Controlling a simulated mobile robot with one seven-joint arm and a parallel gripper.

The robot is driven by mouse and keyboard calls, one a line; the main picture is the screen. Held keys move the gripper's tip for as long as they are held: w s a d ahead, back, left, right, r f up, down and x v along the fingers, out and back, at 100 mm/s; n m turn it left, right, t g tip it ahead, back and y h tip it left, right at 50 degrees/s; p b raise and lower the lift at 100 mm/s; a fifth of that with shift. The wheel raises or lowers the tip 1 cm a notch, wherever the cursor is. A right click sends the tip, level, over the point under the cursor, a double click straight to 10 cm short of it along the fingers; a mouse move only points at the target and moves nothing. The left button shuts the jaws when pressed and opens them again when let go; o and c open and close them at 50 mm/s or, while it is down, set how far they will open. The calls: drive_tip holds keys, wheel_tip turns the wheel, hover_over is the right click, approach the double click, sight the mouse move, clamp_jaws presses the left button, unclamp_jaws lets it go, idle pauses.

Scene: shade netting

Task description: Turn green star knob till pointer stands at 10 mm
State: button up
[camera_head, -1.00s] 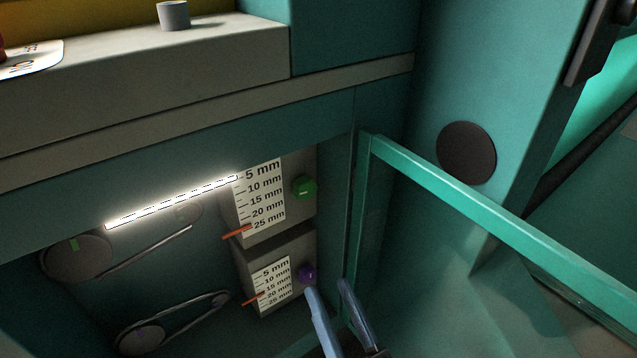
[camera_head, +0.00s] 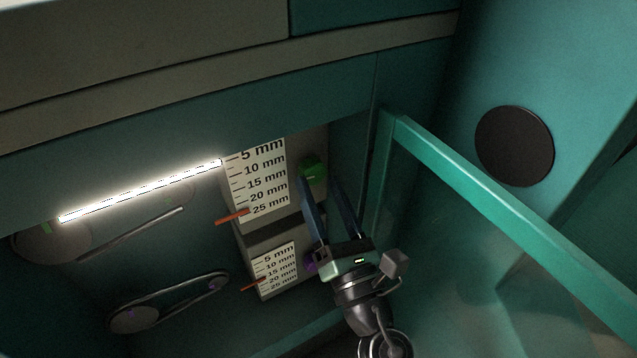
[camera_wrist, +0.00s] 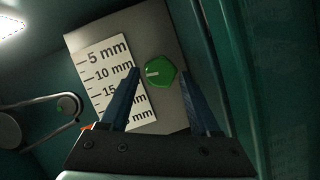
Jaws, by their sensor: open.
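The green star knob (camera_head: 313,168) sits on the grey box right of the upper mm scale (camera_head: 260,183). In the wrist view the knob (camera_wrist: 161,73) shows a pale mark on its face. The upper orange pointer (camera_head: 232,217) stands at about the 25 mm line. My gripper (camera_head: 321,183) is open, its blue fingers reaching up toward the knob. In the wrist view the knob shows between and beyond the fingertips (camera_wrist: 159,69); I cannot tell whether they touch it. The left finger covers part of the scale there.
Below is a second scale (camera_head: 276,269) with its own orange pointer (camera_head: 253,285) and a purple knob (camera_head: 310,262), partly hidden by my gripper. A green door frame (camera_head: 500,188) stands close on the right. A bright light strip (camera_head: 140,191) and belt pulleys (camera_head: 134,320) are on the left.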

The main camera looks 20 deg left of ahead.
drive_tip(key=shift+x, duration=1.1)
clamp_jaws()
drive_tip(key=shift+p, duration=0.35)
